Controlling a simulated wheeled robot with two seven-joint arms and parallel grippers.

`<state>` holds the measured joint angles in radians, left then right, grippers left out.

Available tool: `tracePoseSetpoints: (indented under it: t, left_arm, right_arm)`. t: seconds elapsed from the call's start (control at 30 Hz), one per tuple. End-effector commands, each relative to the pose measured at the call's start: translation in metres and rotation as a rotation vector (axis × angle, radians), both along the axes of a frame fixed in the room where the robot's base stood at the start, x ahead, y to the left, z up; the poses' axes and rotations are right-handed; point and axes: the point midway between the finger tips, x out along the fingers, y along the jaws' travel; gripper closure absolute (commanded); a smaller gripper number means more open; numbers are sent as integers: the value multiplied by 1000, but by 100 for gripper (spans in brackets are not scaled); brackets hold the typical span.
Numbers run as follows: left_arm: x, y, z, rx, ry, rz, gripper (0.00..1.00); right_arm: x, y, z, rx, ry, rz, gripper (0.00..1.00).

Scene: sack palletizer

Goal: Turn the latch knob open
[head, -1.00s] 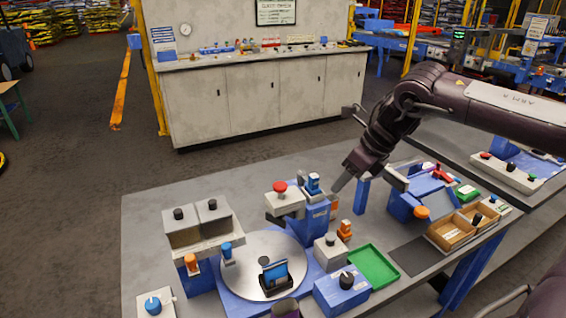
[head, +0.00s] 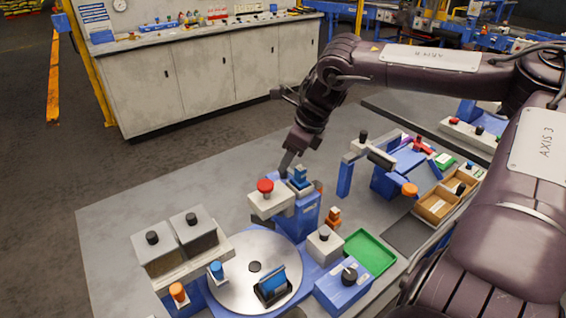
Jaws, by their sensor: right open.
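The frames do not mark which knob is the latch knob. A blue knob (head: 300,176) tops the blue post (head: 300,222) in the middle of the bench. A red mushroom knob (head: 265,187) stands on a grey block just left of it. My right gripper (head: 287,164) comes down from the upper right and is open. Its visible fingertip is close behind the blue and red knobs; I cannot tell whether it touches anything. No object shows in it. My left gripper is not in view.
A round metal turntable (head: 232,284) carries a black holder with a blue plate (head: 274,285). Two grey bins with black knobs (head: 180,246) stand left of it. A green tray (head: 369,252) and a blue box with a black knob (head: 343,287) are right. The bench's back left is bare.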

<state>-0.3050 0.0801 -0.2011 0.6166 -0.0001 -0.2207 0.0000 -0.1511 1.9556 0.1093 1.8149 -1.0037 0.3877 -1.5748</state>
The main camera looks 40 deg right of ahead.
Motion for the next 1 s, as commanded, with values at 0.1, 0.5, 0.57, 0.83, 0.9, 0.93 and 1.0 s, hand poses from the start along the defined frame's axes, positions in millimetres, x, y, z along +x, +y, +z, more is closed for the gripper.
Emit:
tracePoseSetpoints:
  t: [0.1, 0.5, 0.57, 0.83, 0.9, 0.93, 1.0]
  left_arm:
    - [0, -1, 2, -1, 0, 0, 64]
    - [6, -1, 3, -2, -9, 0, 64]
    - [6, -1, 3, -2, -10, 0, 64]
    - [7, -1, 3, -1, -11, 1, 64]
    - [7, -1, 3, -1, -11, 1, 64]
    - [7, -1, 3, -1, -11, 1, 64]
    - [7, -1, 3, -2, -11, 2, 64]
  right_arm:
    - [4, 2, -15, 0, 4, -1, 55]
    - [12, 6, -31, -1, -2, -2, 55]
    - [12, 6, -31, -1, -2, -2, 55]
    - [12, 6, -31, 0, -1, -1, 77]
    - [12, 6, -31, 0, -1, -1, 86]
    - [12, 6, -31, 0, -1, -1, 90]
    - [12, 5, -31, -1, -2, -2, 98]
